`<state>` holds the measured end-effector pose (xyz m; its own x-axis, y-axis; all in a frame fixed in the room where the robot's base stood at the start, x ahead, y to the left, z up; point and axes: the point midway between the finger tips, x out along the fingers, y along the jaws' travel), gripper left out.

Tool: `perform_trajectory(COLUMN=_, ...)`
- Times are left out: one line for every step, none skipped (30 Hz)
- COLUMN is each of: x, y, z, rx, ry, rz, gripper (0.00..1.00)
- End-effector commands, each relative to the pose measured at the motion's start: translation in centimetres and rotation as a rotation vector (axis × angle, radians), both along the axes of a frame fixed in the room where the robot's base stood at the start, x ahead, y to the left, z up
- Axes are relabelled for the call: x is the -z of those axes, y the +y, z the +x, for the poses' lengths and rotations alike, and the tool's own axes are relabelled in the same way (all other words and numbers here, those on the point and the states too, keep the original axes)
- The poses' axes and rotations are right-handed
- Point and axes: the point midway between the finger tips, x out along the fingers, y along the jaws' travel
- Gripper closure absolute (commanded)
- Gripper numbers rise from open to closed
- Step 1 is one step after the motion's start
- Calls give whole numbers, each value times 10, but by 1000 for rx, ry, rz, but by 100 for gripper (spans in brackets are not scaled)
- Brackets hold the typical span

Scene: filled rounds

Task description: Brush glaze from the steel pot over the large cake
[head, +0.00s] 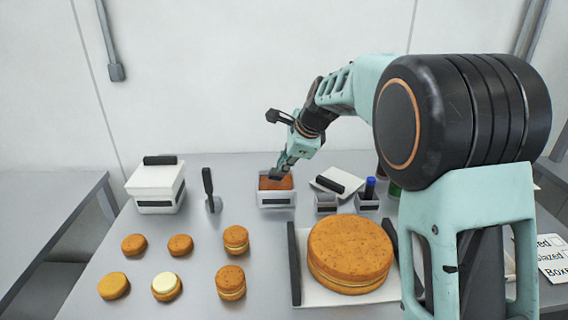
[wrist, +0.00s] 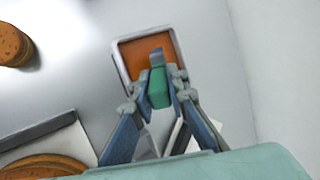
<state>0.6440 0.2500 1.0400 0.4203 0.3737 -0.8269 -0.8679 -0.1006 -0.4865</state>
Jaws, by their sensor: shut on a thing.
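The large cake (head: 350,245), round and golden-brown with a pale filling line, sits on a white tray (head: 318,292) with dark side bars. Its edge shows at lower left in the wrist view (wrist: 40,168). My gripper (head: 278,175) is over an open white box (head: 277,200) with orange-brown contents. In the wrist view, it is shut on a small teal piece with a blue end (wrist: 158,85), above those contents; I cannot tell whether this is a brush. Two small grey steel pots (head: 326,204) (head: 367,204) stand right of the box; the right one holds a blue-topped dark handle (head: 370,187).
A closed white box (head: 156,190) and a dark-handled spatula (head: 211,195) stand to the left. Several small round cakes (head: 180,245) are in rows at the front left.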

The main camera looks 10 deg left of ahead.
Motion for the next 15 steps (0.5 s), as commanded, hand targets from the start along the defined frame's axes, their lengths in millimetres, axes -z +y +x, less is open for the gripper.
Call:
perform_trajectory(x=1, y=0, z=0, rx=0, ry=-1, rz=0, gripper=100)
perform_trajectory(x=1, y=0, z=0, rx=0, ry=-1, rz=0, gripper=100)
perform_trajectory(x=2, y=0, z=0, rx=0, ry=-1, rz=0, gripper=100)
perform_trajectory(x=2, y=0, z=0, rx=0, ry=-1, rz=0, gripper=100)
perform_trajectory(x=2, y=0, z=0, rx=0, ry=-1, rz=0, gripper=100)
perform_trajectory(x=3, y=0, z=0, rx=0, ry=-1, rz=0, gripper=100)
perform_trajectory(x=3, y=0, z=0, rx=0, ry=-1, rz=0, gripper=100)
perform_trajectory(x=4, y=0, z=0, rx=0, ry=-1, rz=0, gripper=100)
perform_trajectory(x=4, y=0, z=0, rx=0, ry=-1, rz=0, gripper=100)
perform_trajectory(x=5, y=0, z=0, rx=0, ry=-1, rz=0, gripper=100)
perform_trajectory(x=5, y=0, z=0, rx=0, ry=-1, rz=0, gripper=100)
perform_trajectory(x=5, y=0, z=0, rx=0, ry=-1, rz=0, gripper=100)
perform_trajectory(x=6, y=0, z=0, rx=0, ry=-1, rz=0, gripper=100)
perform_trajectory(x=6, y=0, z=0, rx=0, ry=0, rz=0, gripper=100)
perform_trajectory(x=7, y=0, z=0, rx=0, ry=0, rz=0, gripper=100)
